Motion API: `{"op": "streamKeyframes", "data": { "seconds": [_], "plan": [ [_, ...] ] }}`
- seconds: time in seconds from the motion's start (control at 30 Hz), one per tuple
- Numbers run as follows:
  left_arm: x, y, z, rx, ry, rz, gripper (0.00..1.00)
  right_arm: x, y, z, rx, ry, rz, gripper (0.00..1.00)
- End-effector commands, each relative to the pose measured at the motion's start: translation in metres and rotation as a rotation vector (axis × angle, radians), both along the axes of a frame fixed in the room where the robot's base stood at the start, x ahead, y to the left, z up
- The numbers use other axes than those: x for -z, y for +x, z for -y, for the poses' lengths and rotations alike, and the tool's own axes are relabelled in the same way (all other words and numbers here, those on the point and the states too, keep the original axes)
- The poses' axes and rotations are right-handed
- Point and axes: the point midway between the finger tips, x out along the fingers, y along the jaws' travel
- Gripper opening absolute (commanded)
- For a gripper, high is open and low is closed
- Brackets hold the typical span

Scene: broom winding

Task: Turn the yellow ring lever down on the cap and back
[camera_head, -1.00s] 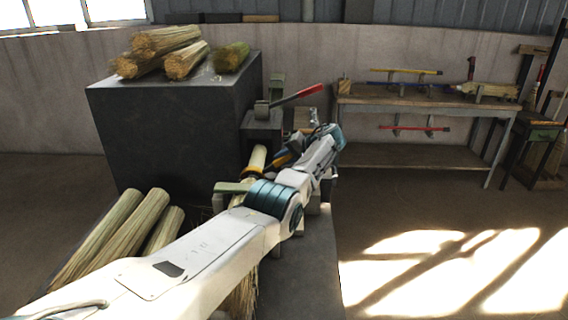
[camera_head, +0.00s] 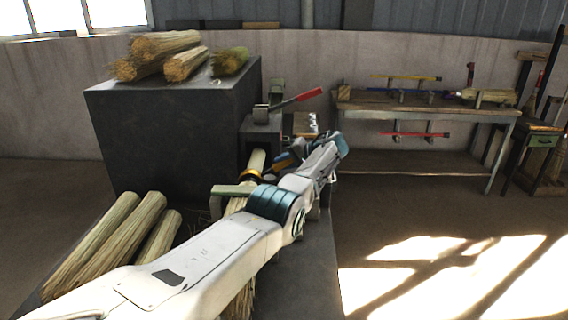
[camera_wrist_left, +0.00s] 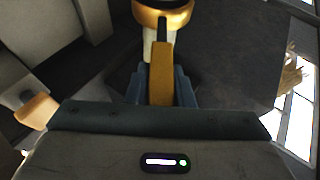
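The yellow ring (camera_head: 246,175) sits around the pale end of a broom bundle (camera_head: 257,160) at the clamp bench. In the left wrist view the gold ring (camera_wrist_left: 163,14) is at the top, and its flat yellow lever (camera_wrist_left: 161,78) points toward my palm. My left gripper (camera_wrist_left: 161,88) has its blue fingers close along both sides of the lever, shut on it. In the head view my forearm and wrist cover most of the gripper. The fingertips' contact is partly hidden. My right gripper is out of view.
A dark block (camera_head: 170,130) with straw bundles on top stands at the left. More straw bundles (camera_head: 112,245) lie in front of it. A red-handled lever (camera_head: 308,94) rises behind the ring. A workbench (camera_head: 430,105) stands back right; the floor between is clear.

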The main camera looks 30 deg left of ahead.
Motion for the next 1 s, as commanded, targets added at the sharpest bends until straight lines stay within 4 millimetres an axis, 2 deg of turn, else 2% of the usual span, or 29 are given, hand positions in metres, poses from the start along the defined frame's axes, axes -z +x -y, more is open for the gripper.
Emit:
{"op": "streamKeyframes", "data": {
  "seconds": [0.03,0.1,0.47,0.63,0.73,1.0],
  "plan": [
    [0.002,0.0,0.002,0.002,0.0,-0.003,0.3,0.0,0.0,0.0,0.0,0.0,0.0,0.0],
    [0.002,0.0,0.002,0.002,0.0,-0.003,0.42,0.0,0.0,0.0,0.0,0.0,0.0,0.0],
    [-0.001,0.001,0.006,0.002,-0.001,0.0,0.42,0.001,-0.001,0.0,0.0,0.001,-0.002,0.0],
    [-0.013,0.002,0.029,0.003,-0.001,0.0,0.42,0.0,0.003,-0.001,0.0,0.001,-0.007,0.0],
    [-0.023,0.003,0.048,0.003,0.0,0.001,0.42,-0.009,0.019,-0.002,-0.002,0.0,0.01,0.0],
    [-0.047,0.005,0.087,0.002,0.0,-0.002,0.42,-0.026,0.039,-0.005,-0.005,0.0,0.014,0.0]
  ]
}}
